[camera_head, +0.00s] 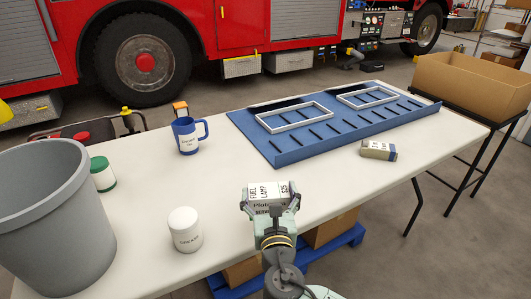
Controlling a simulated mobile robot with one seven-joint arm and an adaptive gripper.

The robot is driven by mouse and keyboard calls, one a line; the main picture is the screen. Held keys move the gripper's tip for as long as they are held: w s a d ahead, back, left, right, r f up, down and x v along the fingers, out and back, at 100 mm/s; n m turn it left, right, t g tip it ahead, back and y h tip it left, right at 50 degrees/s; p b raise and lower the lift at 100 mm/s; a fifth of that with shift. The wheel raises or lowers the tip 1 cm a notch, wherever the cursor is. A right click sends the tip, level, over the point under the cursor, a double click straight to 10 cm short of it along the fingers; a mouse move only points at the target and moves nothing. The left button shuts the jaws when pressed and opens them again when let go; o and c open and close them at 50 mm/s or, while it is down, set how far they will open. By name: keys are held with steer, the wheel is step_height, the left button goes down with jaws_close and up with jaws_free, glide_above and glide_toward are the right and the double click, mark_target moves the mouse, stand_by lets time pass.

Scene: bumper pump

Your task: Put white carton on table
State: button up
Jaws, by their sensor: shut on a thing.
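The white carton (268,193) is a small box with black printed text, one face toward me. My gripper (271,200) is shut on it, with a finger on each side. The carton shows over the front edge of the long white table (330,185), near its middle. I cannot tell whether the carton touches the tabletop or is held above it. The lower part of the carton is hidden behind my gripper.
A grey bin (42,220), a white jar (184,230), a green-and-white jar (103,174) and a blue mug (187,136) stand at left. An open cardboard box (470,92) stands far right. Bare tabletop surrounds the carton.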

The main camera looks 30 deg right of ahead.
steer(key=shift+w+a+f+b, duration=0.25)
steer(key=shift+w+f+b, duration=0.2)
steer(key=shift+b, duration=0.4)
steer(key=shift+w+a+f+p, duration=0.35)
steer(key=shift+w+a+f, duration=0.45)
steer(key=shift+w, duration=1.45)
steer(key=shift+w+a+f+p, duration=0.35)
steer(key=shift+w+a+f, duration=0.4)
steer(key=shift+w, duration=1.55)
steer(key=shift+w+a+f+p, duration=0.35)
steer(key=shift+w+a+f, duration=0.45)
steer(key=shift+w, duration=1.45)
steer(key=o, duration=1.1)
steer(key=shift+a+r, duration=0.1)
steer(key=shift+a, duration=0.05)
steer(key=shift+r, duration=0.25)
steer(key=b+v, duration=0.2)
steer(key=v, duration=0.4)
steer(key=shift+s+a+f, duration=0.1)
steer(key=shift+s+f, duration=0.1)
steer(key=shift+s+a+r, duration=0.1)
steer(key=shift+s+a, duration=0.1)
steer(key=shift+s, duration=0.3)
